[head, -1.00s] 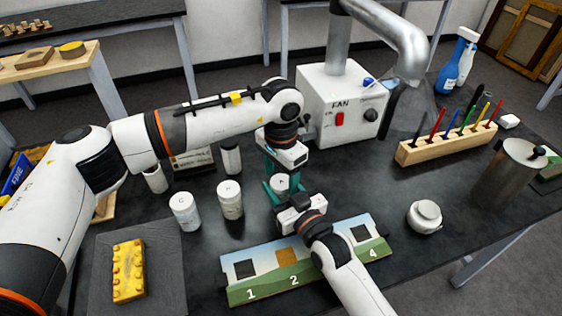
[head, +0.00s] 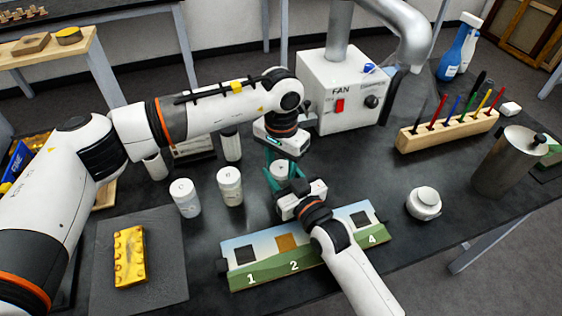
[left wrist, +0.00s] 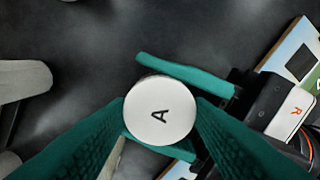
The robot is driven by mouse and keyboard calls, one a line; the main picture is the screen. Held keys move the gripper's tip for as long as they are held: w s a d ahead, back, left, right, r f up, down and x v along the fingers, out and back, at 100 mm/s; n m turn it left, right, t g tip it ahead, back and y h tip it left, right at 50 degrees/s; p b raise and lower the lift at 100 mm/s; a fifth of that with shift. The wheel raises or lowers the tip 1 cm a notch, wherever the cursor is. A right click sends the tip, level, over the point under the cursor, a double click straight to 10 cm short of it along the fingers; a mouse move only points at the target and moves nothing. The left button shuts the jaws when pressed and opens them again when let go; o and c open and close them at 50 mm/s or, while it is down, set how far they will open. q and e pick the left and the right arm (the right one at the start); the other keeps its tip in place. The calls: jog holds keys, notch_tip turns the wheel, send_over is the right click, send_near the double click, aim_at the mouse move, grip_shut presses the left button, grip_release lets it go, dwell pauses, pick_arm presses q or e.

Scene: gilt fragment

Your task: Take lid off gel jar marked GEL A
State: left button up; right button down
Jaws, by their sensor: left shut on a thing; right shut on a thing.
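The jar with the white lid marked A (left wrist: 160,110) stands upright between my grippers; in the head view its white lid (head: 281,170) shows only in part. My left gripper (head: 279,160) comes down from above, shut on the lid; its teal fingers lie on both sides of the lid in the left wrist view (left wrist: 160,118). My right gripper (head: 281,185) reaches in from the front, low down, shut on the jar's body; its teal fingers pass on both sides of the jar in the left wrist view. Most of the jar's body is hidden. I cannot see a gap under the lid.
Two white-lidded jars (head: 185,197) (head: 230,186) stand to the left. A numbered painted panel (head: 265,268) lies in front, under my right arm. A squat white jar (head: 424,204), a metal canister (head: 508,165) and a wooden brush rack (head: 447,133) are to the right. The fan box (head: 325,95) stands behind.

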pick_arm(q)
jog(key=shift+n, duration=0.5)
jog(key=o, duration=1.1)
jog(key=shift+r, duration=0.1)
notch_tip(320, 180, up, 5)
jog(key=shift+f, duration=0.2)
jog(key=shift+c, duration=0.4)
notch_tip(320, 180, up, 3)
jog(key=m, duration=0.3)
jog(key=shift+m, duration=0.3)
jog(key=shift+f, duration=3.9)
